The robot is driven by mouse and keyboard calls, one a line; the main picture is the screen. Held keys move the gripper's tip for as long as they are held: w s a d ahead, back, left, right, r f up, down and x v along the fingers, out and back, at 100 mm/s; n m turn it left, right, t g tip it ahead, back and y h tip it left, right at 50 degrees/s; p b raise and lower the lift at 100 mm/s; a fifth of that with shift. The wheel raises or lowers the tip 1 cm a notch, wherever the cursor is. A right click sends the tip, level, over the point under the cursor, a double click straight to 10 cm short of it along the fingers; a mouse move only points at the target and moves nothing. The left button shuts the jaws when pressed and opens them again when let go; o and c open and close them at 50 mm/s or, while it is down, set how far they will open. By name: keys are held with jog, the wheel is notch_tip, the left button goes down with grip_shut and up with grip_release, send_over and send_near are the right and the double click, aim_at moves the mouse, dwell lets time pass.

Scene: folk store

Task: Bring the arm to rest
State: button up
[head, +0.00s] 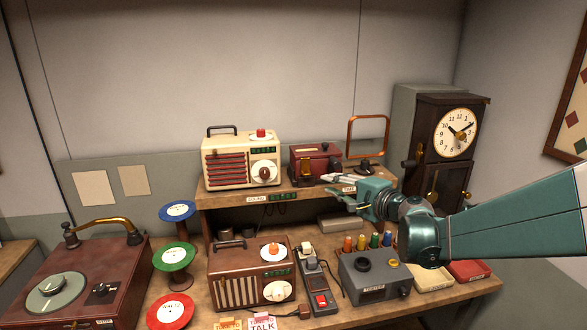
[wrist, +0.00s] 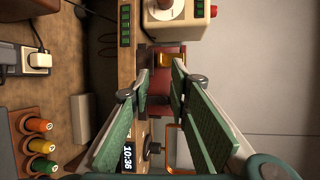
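My arm reaches in from the right edge in the head view. My gripper (head: 332,185) is in front of the upper shelf's right part, its fingers pointing left. In the wrist view my gripper (wrist: 161,72) has its two green-padded fingers apart, with nothing held between them. Beyond the fingertips is the dark red box (wrist: 167,62) with an amber part, which stands on the shelf in the head view (head: 311,160). The gripper appears apart from it, though the exact distance cannot be told.
A cream radio (head: 225,160) stands on the shelf (head: 230,199), with a copper frame (head: 349,140) and a clock (head: 456,134) to the right. A turntable (head: 92,252) is left.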

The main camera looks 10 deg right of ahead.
jog(key=s+a+f+n+g+h, duration=0.1)
jog(key=s+a+f+n+g, duration=0.2)
jog(key=s+a, duration=0.4)
jog(key=s+a+f+n+g, duration=0.2)
jog(key=s+a+n, duration=0.2)
jog(key=s, duration=0.6)
jog(key=s+d+f+n+g+h, duration=0.1)
jog(key=s+f+n+h, duration=0.1)
jog(key=s, duration=0.8)
jog(key=s+d+f+n+g+h, duration=0.2)
jog(key=s+f+n, duration=0.3)
jog(key=s, duration=0.5)
jog(key=shift+h, duration=0.7)
jog(key=shift+s, duration=0.1)
